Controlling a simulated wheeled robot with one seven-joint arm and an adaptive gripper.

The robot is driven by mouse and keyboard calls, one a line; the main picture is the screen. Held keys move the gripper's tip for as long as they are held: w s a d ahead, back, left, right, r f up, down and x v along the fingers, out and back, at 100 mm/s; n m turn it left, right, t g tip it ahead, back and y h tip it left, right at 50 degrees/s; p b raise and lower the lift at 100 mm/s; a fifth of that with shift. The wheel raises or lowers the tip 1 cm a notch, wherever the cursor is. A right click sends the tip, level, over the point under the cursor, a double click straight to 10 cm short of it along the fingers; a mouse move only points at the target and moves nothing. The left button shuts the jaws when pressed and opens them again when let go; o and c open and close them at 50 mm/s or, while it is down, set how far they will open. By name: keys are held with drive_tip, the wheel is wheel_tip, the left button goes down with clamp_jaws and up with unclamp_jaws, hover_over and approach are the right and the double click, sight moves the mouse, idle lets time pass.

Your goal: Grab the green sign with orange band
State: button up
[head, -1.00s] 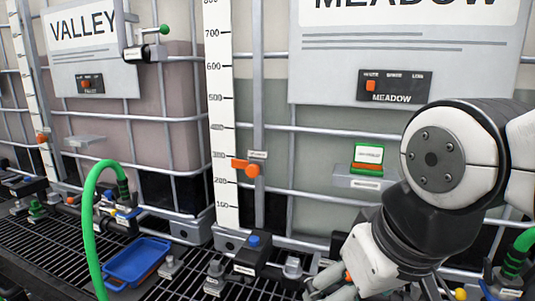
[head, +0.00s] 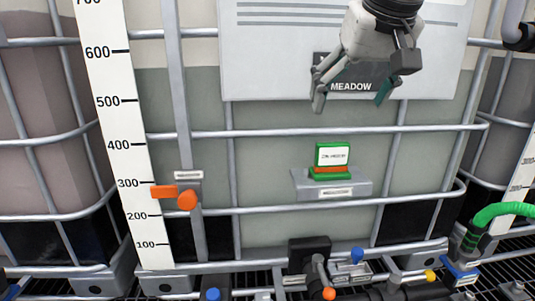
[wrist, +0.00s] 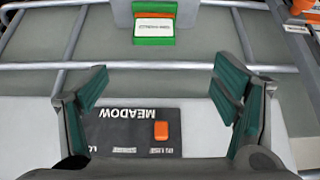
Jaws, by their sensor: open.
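The green sign with an orange band (head: 331,157) stands upright on a small grey shelf (head: 300,187) fixed to the front of the Meadow tote. It has a white label face. My gripper (head: 349,97) is open and empty, above the sign and in front of the MEADOW panel. In the wrist view the sign (wrist: 154,27) is at the top centre, beyond the open fingers (wrist: 160,105), and appears inverted with the panel lettering. Nothing hides the sign in the head view.
Metal cage bars (head: 270,133) cross the tote above and below the shelf. An orange marker (head: 187,200) sits by the white scale (head: 122,130) at left. Valves and fittings (head: 310,252) and a green hose (head: 500,213) lie lower down. The space around the sign is clear.

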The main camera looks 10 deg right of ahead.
sight(333, 144)
drive_tip(key=x, duration=0.8)
drive_tip(key=shift+w+d+f, duration=0.1)
drive_tip(key=shift+w+d, duration=0.15)
drive_tip(key=shift+d+x, duration=0.2)
drive_tip(key=shift+x, duration=2.45)
drive_tip(key=shift+s, duration=0.1)
drive_tip(key=shift+c, duration=0.6)
drive_tip(key=c, duration=1.1)
